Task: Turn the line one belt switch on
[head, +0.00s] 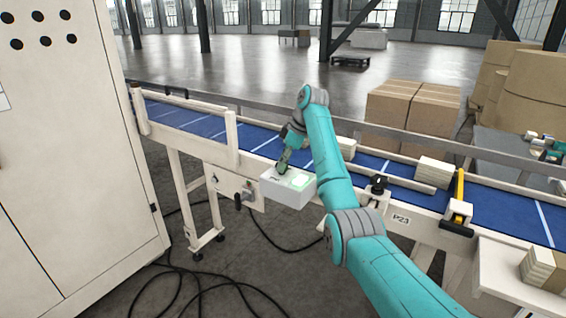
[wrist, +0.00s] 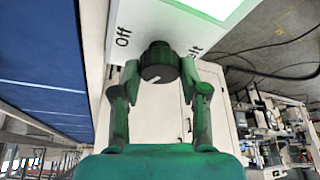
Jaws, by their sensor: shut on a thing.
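A white switch box (head: 288,190) with a bright green lit face stands at the near side of the blue conveyor belt (head: 262,138). In the wrist view, a round black knob (wrist: 158,60) sits on the box's white face (wrist: 210,35), with "Off" printed to its left and a partly legible label to its right. A short pale mark shows on the knob; I cannot tell which label it points to. My gripper (wrist: 158,74) has its two green fingers closed on either side of the knob. In the head view my gripper (head: 282,166) is at the box's left part, and the knob is hidden.
Another panel with a black handle (head: 238,199) is left of the box. A black knob (head: 378,185) and a yellow-handled device (head: 459,205) are along the conveyor to the right. A white cabinet (head: 70,150) stands at left. Black cables (head: 190,285) lie on the floor.

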